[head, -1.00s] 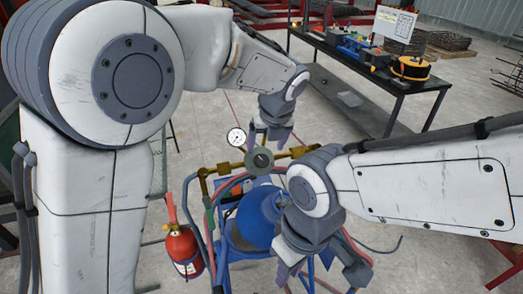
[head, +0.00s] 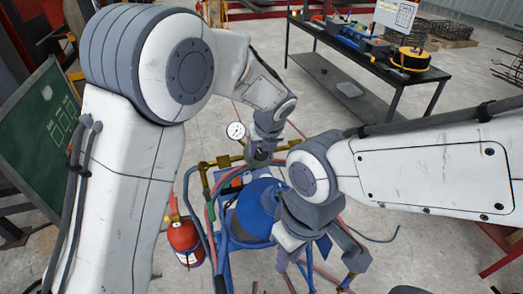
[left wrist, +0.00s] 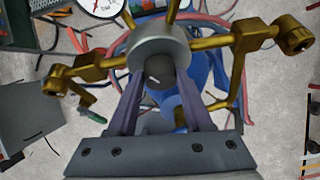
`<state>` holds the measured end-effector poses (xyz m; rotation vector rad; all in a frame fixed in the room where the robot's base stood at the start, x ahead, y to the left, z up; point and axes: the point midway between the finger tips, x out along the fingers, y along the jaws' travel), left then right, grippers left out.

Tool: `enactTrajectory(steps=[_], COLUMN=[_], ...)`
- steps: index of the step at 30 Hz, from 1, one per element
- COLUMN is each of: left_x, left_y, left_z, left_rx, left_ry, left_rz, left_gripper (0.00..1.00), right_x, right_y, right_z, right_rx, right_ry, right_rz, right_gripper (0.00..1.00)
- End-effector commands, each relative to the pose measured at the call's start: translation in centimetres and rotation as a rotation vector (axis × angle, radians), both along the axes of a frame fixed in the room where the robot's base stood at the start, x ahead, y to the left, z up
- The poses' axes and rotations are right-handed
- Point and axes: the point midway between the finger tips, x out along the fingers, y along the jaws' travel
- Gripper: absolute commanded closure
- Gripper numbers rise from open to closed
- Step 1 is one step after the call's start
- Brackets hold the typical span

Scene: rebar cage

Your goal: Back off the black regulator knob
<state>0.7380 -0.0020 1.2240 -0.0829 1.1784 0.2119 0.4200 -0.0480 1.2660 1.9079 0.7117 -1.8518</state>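In the left wrist view, the black regulator knob (left wrist: 153,73) sits at the centre of a round silver regulator body (left wrist: 157,42) with brass fittings on both sides. My left gripper (left wrist: 161,80) has its two purple fingers on either side of the knob. I cannot tell whether they touch it. In the head view, my left gripper (head: 261,158) is over the regulator, which it mostly hides; the knob is hidden there. My right gripper (head: 303,256) is lower, beside the blue cylinder (head: 257,210), with its fingers apparently apart and nothing seen between them.
A white pressure gauge (head: 236,131) stands left of the regulator. Hoses and the blue cart frame (head: 229,258) surround the cylinder. A red fire extinguisher (head: 184,238) stands left of the cart. A black table (head: 362,62) with tools is behind. A green board (head: 45,135) is at left.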

Motion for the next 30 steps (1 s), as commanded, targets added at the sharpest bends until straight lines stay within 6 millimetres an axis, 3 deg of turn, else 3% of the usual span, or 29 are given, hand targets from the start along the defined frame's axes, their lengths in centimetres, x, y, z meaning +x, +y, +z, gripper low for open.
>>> enactTrajectory(steps=[14, 30], left_x=[-0.1, -0.3], left_y=[0.1, 0.6], left_z=[0.0, -0.4], left_rx=[-0.079, -0.429], left_ry=[-0.026, -0.142], left_rz=[0.068, 0.376], left_gripper=[1.00, 1.00], right_x=[0.0, 0.0], right_y=[0.0, 0.0], right_z=[-0.5, -3.6], right_rx=[0.000, 0.000], right_ry=[0.000, 0.000], right_rz=[0.000, -0.002], right_gripper=[0.76, 0.76])
